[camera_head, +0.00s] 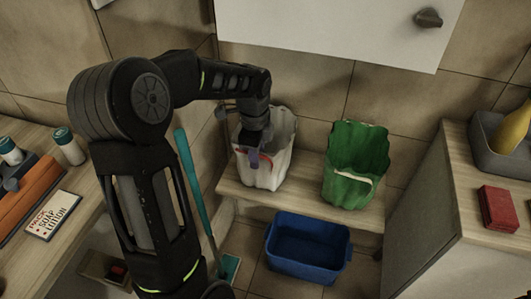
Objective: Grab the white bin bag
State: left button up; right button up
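The white bin bag (270,169) stands upright and open at the top on a low wooden shelf, with a red mark on its front. My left arm reaches in from the left, and my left gripper (253,158) points down at the bag's left part, overlapping its rim and front. The fingers are small and dark, and I cannot tell whether they are closed on the bag's wall. My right gripper is not in view.
A green bag (357,160) stands to the right on the same shelf (304,197). A blue basin (308,247) sits on the floor below. A teal-handled tool (193,190) leans near my arm. A white cabinet (335,30) hangs above.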

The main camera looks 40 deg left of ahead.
aim_at(258, 172)
pick_arm(q)
notch_tip(258, 172, down, 5)
jog(key=shift+w, duration=0.1)
dwell(0.7)
grip_shut()
dwell(0.5)
